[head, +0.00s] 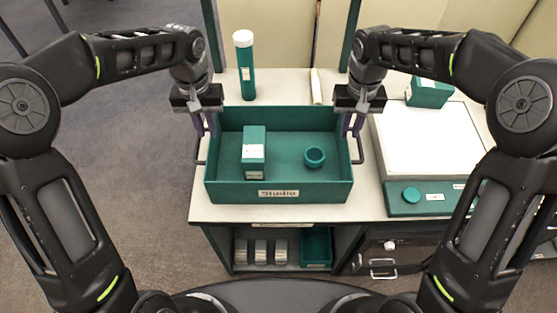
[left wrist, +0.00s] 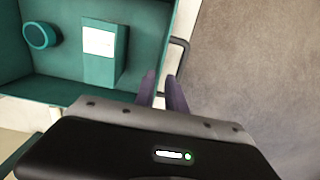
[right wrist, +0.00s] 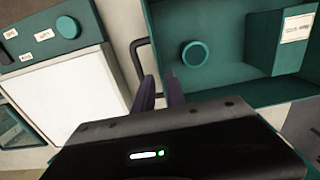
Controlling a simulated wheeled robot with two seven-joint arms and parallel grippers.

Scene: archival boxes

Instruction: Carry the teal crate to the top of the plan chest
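The teal crate (head: 278,194), labelled "Studio", sits level on the pale worktop (head: 360,205). It holds a teal box (head: 253,150) and a small round teal container (head: 314,157). A dark bar handle stands out on each short side. My left gripper (head: 204,128) is at the crate's left side, its purple fingers apart near the wall and handle (left wrist: 185,55). My right gripper (head: 352,128) is at the right side in the same way, close to the other handle (right wrist: 137,60). Firm contact does not show. I cannot tell which surface is the plan chest.
A teal tube (head: 244,66) with a white cap stands behind the crate. A pale roll (head: 317,86) lies at the back. A white-topped panel device (head: 422,140) and a small teal box (head: 429,92) are at right. Open carpet (head: 150,180) lies at left.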

